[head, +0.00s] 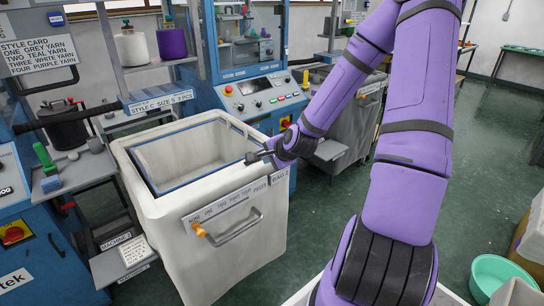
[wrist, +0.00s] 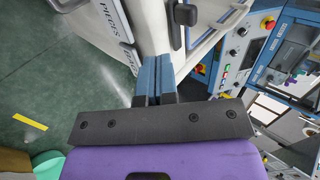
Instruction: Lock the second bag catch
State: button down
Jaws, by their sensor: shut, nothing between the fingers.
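A white fabric bag (head: 215,262) with a blue-edged open top stands in front of the machine, with a label that seems to read BAG 2. An orange knob (head: 199,230), which looks like its catch, sits at the left end of a grey handle (head: 238,228) on its front. My gripper (head: 252,158) is shut and empty by the bag's upper right rim, apart from the orange knob. In the wrist view my shut fingers (wrist: 155,70) show against the bag's pale side (wrist: 205,35). I cannot tell whether they touch the bag. The orange knob does not show there.
A grey bag (head: 347,125) stands farther back. Left are a shelf with yarn cones (head: 132,48) and a bench (head: 80,175). A blue machine panel (head: 255,95) rises behind the white bag. A green tub (head: 495,275) sits lower right. The green floor is open on the right.

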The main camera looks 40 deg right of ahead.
jog(key=x, duration=0.2)
jog(key=r+x, duration=0.1)
jog(key=x, duration=0.2)
jog(key=w+x, duration=0.1)
jog(key=x, duration=0.1)
jog(key=shift+w+a, duration=0.1)
jog(key=shift+w, duration=0.95)
